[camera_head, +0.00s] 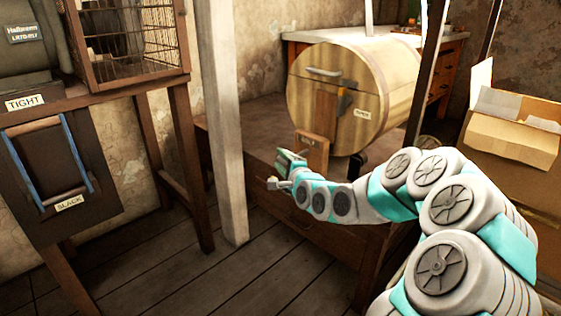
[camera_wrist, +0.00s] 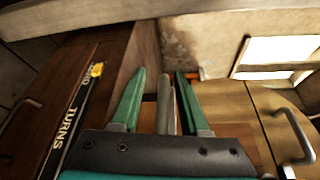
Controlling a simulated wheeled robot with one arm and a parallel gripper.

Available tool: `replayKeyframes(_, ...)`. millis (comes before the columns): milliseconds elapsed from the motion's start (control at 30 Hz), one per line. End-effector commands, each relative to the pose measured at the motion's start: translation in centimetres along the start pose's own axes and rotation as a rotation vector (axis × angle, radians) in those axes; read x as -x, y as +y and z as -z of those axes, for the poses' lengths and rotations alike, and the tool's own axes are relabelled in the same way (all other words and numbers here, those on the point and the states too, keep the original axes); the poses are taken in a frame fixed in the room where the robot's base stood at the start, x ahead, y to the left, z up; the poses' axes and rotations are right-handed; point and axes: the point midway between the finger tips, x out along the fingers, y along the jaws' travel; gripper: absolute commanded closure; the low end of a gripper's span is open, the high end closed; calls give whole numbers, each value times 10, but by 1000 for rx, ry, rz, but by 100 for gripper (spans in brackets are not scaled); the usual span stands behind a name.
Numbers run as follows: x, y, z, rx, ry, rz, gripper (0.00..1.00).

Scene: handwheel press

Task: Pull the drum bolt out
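The drum (camera_head: 313,88) is a pale wooden barrel lying on its side, with a bar handle and a small label on its front. A brown wooden block (camera_head: 311,152) sits at its lower front edge. My gripper (camera_head: 281,172) is beside this block, in front of the drum. In the wrist view, my gripper (camera_wrist: 160,85) has its two green fingers apart. A grey rod (camera_wrist: 166,108), likely the drum bolt, shows between them, closer to the right finger. I cannot tell whether it touches that finger. The bolt is not clear in the head view.
A pale post (camera_head: 222,110) stands left of my gripper. A panel marked TIGHT and SLACK (camera_head: 50,170) and a wire cage (camera_head: 130,40) are at the left. An open cardboard box (camera_head: 510,135) is at the right. A TURNS scale (camera_wrist: 70,125) lies left in the wrist view.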

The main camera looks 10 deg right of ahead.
Motion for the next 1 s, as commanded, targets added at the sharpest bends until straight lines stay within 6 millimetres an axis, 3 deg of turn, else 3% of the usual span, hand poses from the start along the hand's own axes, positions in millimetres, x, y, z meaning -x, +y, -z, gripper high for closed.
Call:
replayKeyframes(500, 65, 1, 0, -2, 0, -3, 55)
replayKeyframes(1000, 76, 2, -1, -1, -1, -3, 55)
